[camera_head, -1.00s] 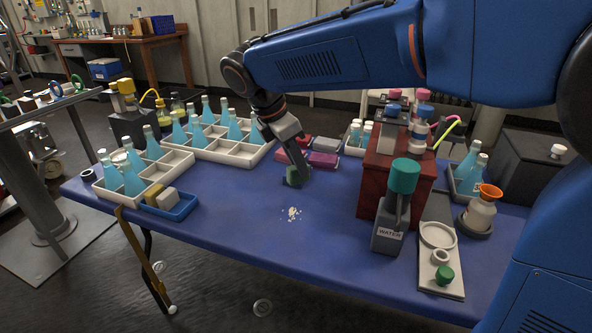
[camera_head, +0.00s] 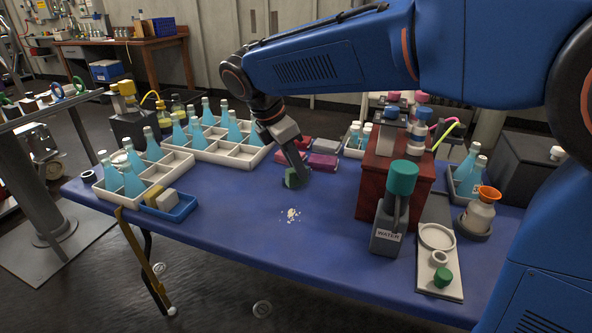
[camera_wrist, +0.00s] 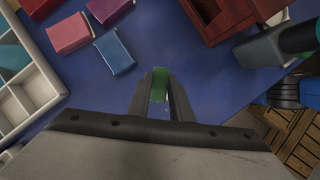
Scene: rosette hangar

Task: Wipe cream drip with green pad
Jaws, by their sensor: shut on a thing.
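The cream drip (camera_head: 291,215) is a small patch of pale splatters on the blue table, near the middle of its front part. The green pad (camera_head: 292,178) is a small green block behind the drip. My gripper (camera_head: 299,175) is shut on the pad, at or just above the table; I cannot tell whether the pad touches it. The pad (camera_wrist: 160,84) also shows between the two fingers in the wrist view. The drip is not visible in the wrist view. The pad and the drip are apart.
A blue tray (camera_head: 185,210) with a tan and a grey block stands at the left. White divided crates (camera_head: 240,155) hold several flasks. Pink and purple boxes (camera_head: 322,161) lie behind the pad. The table around the drip is clear.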

